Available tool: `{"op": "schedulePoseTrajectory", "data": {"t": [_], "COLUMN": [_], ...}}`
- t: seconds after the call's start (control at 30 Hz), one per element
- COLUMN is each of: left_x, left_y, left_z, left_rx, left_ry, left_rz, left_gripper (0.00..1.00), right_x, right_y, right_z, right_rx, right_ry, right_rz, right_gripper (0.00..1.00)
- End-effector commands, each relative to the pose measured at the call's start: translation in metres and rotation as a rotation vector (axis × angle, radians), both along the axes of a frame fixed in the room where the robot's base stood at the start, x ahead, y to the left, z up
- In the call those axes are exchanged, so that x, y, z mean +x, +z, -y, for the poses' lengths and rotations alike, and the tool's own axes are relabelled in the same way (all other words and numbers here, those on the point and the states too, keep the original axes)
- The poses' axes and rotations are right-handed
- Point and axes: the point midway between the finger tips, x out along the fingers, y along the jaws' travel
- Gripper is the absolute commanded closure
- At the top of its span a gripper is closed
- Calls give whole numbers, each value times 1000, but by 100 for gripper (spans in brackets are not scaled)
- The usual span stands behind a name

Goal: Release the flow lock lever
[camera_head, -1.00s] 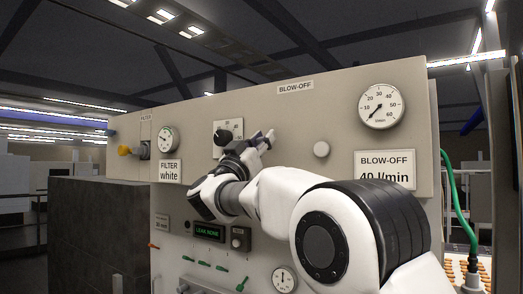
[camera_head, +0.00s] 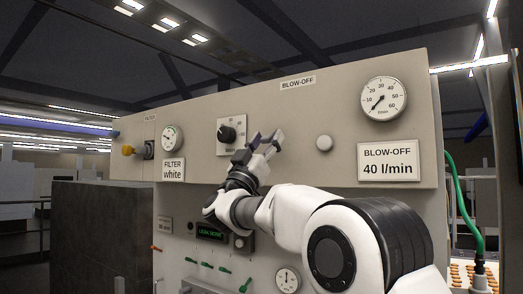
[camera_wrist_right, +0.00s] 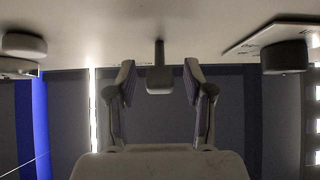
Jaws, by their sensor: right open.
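My right gripper (camera_head: 266,141) is open in front of the grey panel, right of the black dial and left of the white round button. In the right wrist view a small grey lever-like piece (camera_wrist_right: 159,79) on a thin stem stands out from the panel between my two open fingers. A gap shows on each side of it, so the fingers do not appear to touch it. I take it for the flow lock lever; no label on it is readable. In the head view my gripper hides it. My left gripper is not in view.
The panel carries a black dial (camera_head: 227,134), a white button (camera_head: 324,144), a round gauge (camera_head: 383,98), a "BLOW-OFF 40 l/min" sign (camera_head: 388,162) and a yellow knob (camera_head: 129,150). A green hose (camera_head: 462,205) hangs at the right.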

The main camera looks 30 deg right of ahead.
Motion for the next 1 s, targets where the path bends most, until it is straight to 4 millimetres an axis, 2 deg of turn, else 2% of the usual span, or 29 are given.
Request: {"op": "schedulePoseTrajectory", "data": {"t": [0.17,0.4,0.5,0.63,1.0], "left_x": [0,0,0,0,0], "left_y": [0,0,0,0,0], "left_z": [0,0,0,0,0], "left_rx": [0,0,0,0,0], "left_ry": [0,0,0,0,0], "left_rz": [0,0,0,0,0], "left_gripper": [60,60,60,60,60], "right_x": [-7,-23,-27,-29,-29], "right_y": [-24,-68,-80,-85,-85], "right_z": [-22,-59,-69,-72,-72], "right_rx": [-3,-3,-2,-1,0], "right_ry": [2,1,1,0,0], "right_rz": [-6,-6,-4,-1,-2], "right_gripper": [48,48,48,48,48]}}
